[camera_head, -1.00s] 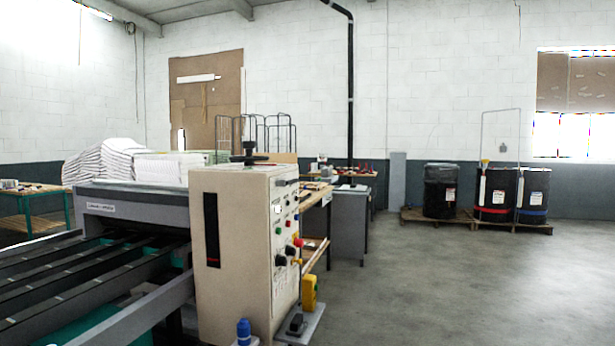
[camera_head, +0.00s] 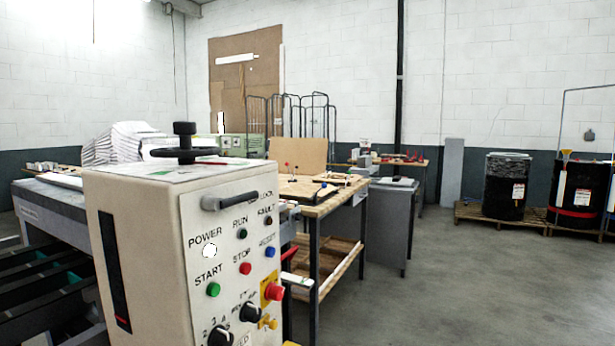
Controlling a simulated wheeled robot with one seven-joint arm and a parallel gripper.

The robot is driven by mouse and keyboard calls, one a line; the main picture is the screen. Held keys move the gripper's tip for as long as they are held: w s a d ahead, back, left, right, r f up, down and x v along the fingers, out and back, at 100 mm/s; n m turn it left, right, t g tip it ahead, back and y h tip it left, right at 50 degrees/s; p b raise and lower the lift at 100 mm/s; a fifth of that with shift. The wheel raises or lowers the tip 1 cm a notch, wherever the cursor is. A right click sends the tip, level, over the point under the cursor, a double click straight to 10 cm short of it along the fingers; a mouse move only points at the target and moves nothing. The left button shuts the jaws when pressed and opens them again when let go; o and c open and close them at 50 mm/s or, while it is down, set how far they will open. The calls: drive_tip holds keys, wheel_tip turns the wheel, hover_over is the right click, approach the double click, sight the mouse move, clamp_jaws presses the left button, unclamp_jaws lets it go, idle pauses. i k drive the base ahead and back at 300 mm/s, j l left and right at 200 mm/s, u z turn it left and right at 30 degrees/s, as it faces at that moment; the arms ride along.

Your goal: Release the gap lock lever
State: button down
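The beige control cabinet (camera_head: 140,240) stands close in front of me at the left. A dark grey lever (camera_head: 229,199) lies nearly level across the top of its panel face. A label partly readable as "LOCK" (camera_head: 268,196) is beside the lever's right end. I take this as the gap lock lever. A black handwheel (camera_head: 186,155) with an upright knob sits on top of the cabinet. My gripper is not in view.
Below the lever are a green start button (camera_head: 213,289), a red stop button (camera_head: 245,268), a red emergency button (camera_head: 274,291) and black knobs (camera_head: 250,312). A wooden workbench (camera_head: 318,204) stands behind the cabinet. The floor (camera_head: 440,300) at the right is clear.

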sight(214, 204)
drive_tip(key=i+l, duration=0.25)
drive_tip(key=i, duration=0.15)
drive_tip(key=i+l, duration=0.25)
drive_tip(key=i, duration=0.15)
drive_tip(key=z, duration=0.05)
